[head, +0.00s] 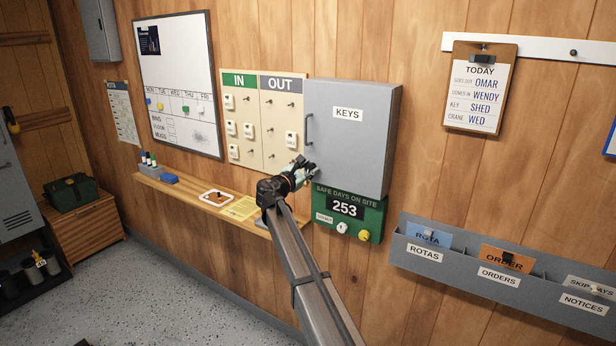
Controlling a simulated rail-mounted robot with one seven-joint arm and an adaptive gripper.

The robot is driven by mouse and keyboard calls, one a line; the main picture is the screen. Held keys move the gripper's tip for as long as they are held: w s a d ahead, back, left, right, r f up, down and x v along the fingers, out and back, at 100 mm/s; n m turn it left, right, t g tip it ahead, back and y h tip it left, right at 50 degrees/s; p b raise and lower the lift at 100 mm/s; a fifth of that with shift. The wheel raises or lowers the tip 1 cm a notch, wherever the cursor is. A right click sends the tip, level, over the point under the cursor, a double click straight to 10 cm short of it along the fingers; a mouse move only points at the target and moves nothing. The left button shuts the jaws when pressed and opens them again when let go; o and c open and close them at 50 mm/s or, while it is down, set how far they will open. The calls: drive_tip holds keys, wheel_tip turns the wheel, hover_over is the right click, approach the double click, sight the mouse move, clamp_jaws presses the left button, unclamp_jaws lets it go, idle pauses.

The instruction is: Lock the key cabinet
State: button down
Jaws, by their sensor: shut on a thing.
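The grey key cabinet (375,150), labelled KEYS, hangs on the wood wall in the middle right of the head view. Its door looks closed, with a dark vertical handle (308,130) on the left side. My gripper (309,167) is at the cabinet's lower left corner, just below the handle. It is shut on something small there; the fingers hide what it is. The cabinet's lock is not visible, so I cannot tell whether it is locked.
A green SAFE DAYS sign (352,213) hangs right under the cabinet. The IN/OUT board (268,150) with key tags is close on the left. A wooden shelf (185,190) with a tray (217,198) runs below it. Grey wall pockets (480,268) are at lower right.

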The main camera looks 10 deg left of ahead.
drive_tip(key=m+b, duration=0.2)
drive_tip(key=b, duration=0.1)
drive_tip(key=m+b, duration=0.2)
drive_tip(key=b, duration=0.1)
drive_tip(key=shift+f+b, duration=0.4)
drive_tip(key=m+b, duration=0.4)
drive_tip(key=b, duration=0.1)
drive_tip(key=m+b, duration=0.5)
drive_tip(key=b, duration=0.1)
drive_tip(key=shift+b, duration=0.3)
drive_tip(key=shift+r+m+b, duration=0.15)
drive_tip(key=shift+m+b, duration=1.05)
drive_tip(key=shift+m, duration=0.1)
drive_tip(key=shift+r, duration=0.1)
drive_tip(key=c, duration=0.8)
unclamp_jaws()
drive_tip(key=shift+d, duration=0.1)
drive_tip(key=shift+s, duration=0.15)
